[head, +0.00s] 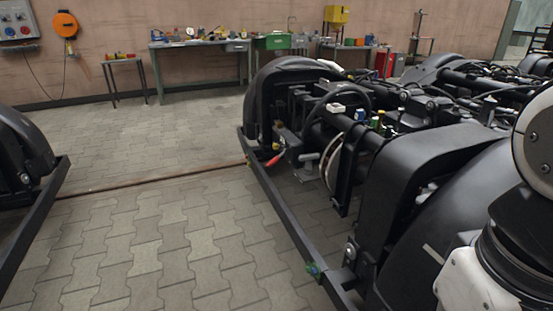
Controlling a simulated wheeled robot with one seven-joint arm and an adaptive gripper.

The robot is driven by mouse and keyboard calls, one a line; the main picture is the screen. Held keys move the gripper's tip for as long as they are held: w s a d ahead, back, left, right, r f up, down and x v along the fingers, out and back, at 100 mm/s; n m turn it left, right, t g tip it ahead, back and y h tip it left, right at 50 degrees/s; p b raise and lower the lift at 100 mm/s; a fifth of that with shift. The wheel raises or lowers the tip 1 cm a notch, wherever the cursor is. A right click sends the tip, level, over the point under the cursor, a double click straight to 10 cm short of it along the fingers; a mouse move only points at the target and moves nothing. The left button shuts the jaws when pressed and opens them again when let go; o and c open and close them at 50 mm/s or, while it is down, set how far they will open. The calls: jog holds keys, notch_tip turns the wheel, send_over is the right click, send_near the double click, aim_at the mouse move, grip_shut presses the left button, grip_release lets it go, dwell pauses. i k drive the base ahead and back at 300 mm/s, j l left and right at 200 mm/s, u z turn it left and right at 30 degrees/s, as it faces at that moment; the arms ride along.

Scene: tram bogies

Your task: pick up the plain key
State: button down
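I cannot make out a plain key in the head view; anything that small is too fine to tell here. Several small items lie on the black tram bogie (415,165) at the right. Among them are a red-handled item (274,160) near its far left end, a white item (335,108), and a green item (375,122) beside a blue one (360,114). A small blue-green item (313,269) is at the near end of its side bar. My arm shows at the right edge, but my gripper is out of the picture.
Paved floor (150,240) lies open between this bogie and another (28,150) at the left. A thin brown bar (150,180) crosses the floor between them. Workbenches with tools (200,43) and a small table (124,62) stand along the back wall.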

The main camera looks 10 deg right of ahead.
aim_at(309, 169)
jog(key=i+j+u, duration=0.45)
jog(key=i+u, duration=0.55)
jog(key=i, duration=0.15)
jog(key=i+j+z, duration=0.1)
jog(key=i+z, duration=0.15)
jog(key=i, duration=0.15)
jog(key=i+j+z, duration=0.25)
jog(key=i, duration=0.15)
jog(key=i+j+z, duration=0.2)
jog(key=z, duration=0.2)
jog(key=i+j+z, duration=0.3)
jog(key=z, duration=0.15)
jog(key=i+j+z, duration=0.4)
jog(key=k, duration=0.1)
